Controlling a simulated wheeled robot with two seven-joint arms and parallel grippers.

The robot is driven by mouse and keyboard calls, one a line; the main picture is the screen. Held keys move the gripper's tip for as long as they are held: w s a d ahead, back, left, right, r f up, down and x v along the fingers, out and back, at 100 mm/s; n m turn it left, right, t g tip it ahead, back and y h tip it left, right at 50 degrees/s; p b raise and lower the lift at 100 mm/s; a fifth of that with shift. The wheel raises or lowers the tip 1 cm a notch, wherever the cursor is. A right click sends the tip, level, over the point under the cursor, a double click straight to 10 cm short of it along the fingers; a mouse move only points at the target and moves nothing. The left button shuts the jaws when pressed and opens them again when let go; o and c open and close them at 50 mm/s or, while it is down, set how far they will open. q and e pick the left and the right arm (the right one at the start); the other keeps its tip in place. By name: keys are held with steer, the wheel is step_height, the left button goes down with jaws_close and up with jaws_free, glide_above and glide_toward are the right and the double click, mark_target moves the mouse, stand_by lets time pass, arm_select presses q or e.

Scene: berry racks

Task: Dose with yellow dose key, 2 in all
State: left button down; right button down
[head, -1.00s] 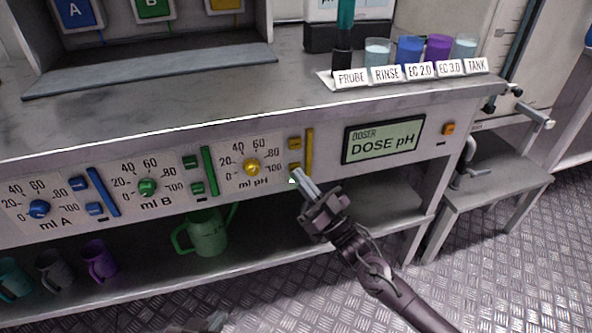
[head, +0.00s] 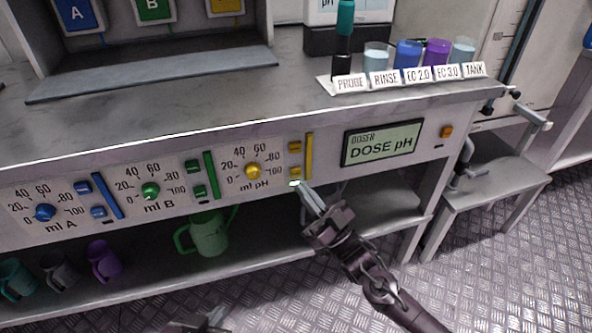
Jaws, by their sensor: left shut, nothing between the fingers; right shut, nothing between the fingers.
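The yellow dose keys are two small yellow blocks on the pH panel: an upper key (head: 295,147) and a lower key (head: 295,172). They stand between the yellow dial (head: 253,171) and a yellow vertical bar (head: 309,156). My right gripper (head: 311,197) is shut and empty, its fingertips just below and right of the lower yellow key, apart from it in the picture. A small pale light (head: 294,183) shows under that key. The doser display (head: 383,142) reads "DOSE pH". My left gripper (head: 206,322) is shut, only partly seen at the bottom edge.
Blue keys (head: 82,187) and green keys (head: 191,162) sit beside their own dials to the left. A green jug (head: 209,234) and several cups stand on the shelf below. Labelled cups and a probe (head: 344,30) stand on the counter above.

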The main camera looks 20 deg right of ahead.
steer(key=s+p, duration=0.1)
steer(key=s, duration=0.2)
steer(key=shift+s+d, duration=0.1)
steer(key=shift+s, duration=0.15)
stand_by(0.6)
